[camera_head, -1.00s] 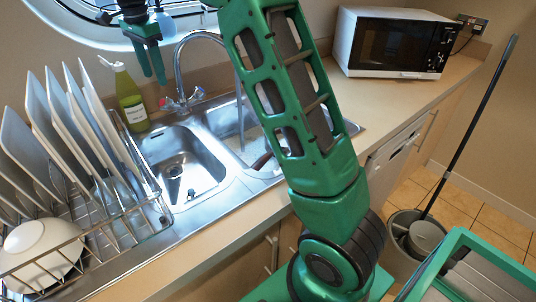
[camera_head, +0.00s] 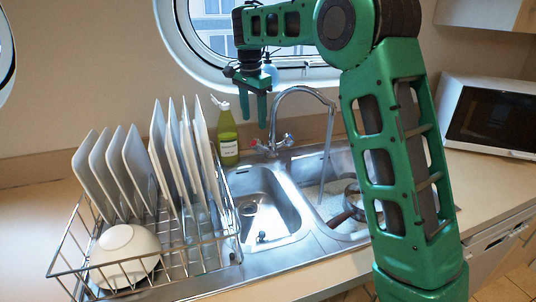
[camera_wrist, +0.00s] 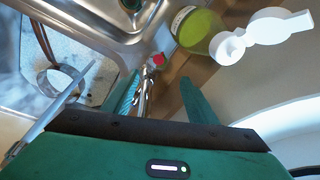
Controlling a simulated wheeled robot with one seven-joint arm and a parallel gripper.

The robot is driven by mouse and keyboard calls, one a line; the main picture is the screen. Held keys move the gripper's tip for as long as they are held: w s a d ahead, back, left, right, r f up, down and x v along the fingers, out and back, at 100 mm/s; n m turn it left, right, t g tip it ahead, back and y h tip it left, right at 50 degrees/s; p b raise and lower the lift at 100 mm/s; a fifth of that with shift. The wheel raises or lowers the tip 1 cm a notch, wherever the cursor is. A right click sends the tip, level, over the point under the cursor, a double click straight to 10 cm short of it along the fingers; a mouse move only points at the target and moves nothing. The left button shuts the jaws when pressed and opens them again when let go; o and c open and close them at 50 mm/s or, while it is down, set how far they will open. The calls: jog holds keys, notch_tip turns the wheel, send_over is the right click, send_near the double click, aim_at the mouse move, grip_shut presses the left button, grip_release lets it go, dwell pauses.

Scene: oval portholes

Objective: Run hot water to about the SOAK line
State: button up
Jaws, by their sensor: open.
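The chrome tap (camera_head: 300,92) stands behind the sink, with a red-marked knob (camera_head: 254,143) on its left and a blue-marked knob (camera_head: 289,138) on its right. A stream of water (camera_head: 327,150) falls from the spout into the right basin (camera_head: 312,184). A pan (camera_head: 352,190) with a brown handle sits there, partly hidden by my arm. My gripper (camera_head: 254,112) is open and empty, pointing down just above the red-marked knob. In the wrist view the red cap (camera_wrist: 158,59) shows between and beyond my fingers (camera_wrist: 160,88). I cannot make out a SOAK line.
A green soap bottle (camera_head: 228,138) stands close to the left of the tap. The left basin (camera_head: 264,208) looks empty of dishes. A wire rack (camera_head: 62,262) holds several plates and a white bowl (camera_head: 125,252). A microwave (camera_head: 490,118) is at right.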

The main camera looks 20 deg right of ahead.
aim_at(256, 142)
jog(key=n, duration=0.2)
jog(key=n+t, duration=0.1)
jog(key=n, duration=0.1)
jog(key=s+f+n+t, duration=0.1)
jog(key=n, duration=0.1)
jog(key=shift+d+f+n, duration=0.1)
jog(key=shift+d+n, duration=0.15)
jog(key=shift+n, duration=0.15)
jog(key=s+f+n+t, duration=0.3)
jog(key=s+n+t, duration=0.25)
jog(key=n, duration=1.25)
jog(key=x, duration=0.9)
jog(key=shift+w+a+f, duration=0.2)
jog(key=shift+w+a, duration=0.1)
jog(key=shift+a, duration=0.05)
jog(key=c, duration=1.1)
